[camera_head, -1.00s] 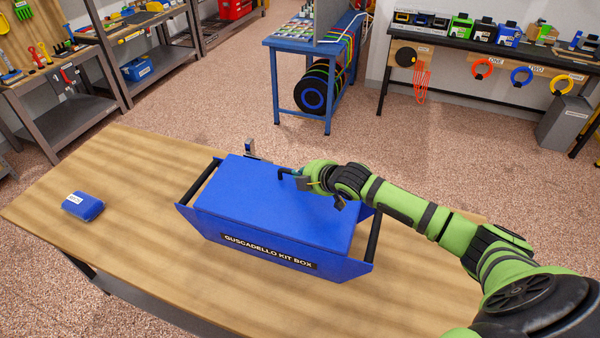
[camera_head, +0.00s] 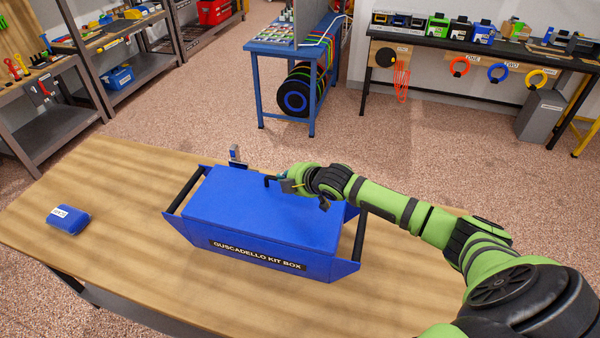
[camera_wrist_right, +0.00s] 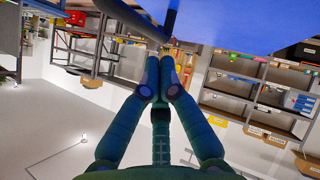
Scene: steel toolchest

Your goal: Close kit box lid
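The blue kit box (camera_head: 230,250), labelled "Guscadello Kit Box", stands on the wooden table with a black bar at each end. Its blue lid (camera_head: 262,212) lies over the top and looks flat, with no clear gap along the front. A dark bent bar (camera_head: 268,180) shows at the lid's back edge, next to my right gripper (camera_head: 285,184). In the right wrist view the fingers of my right gripper (camera_wrist_right: 168,60) converge with their tips together. A dark bar (camera_wrist_right: 130,18) passes just beyond them; I cannot tell whether they touch it. My left gripper is out of view.
A small blue labelled block (camera_head: 69,217) lies on the wooden table (camera_head: 105,180) at left. A small upright piece (camera_head: 236,155) stands behind the box. A blue table (camera_head: 280,47) and a black workbench (camera_head: 480,47) stand farther back across open floor.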

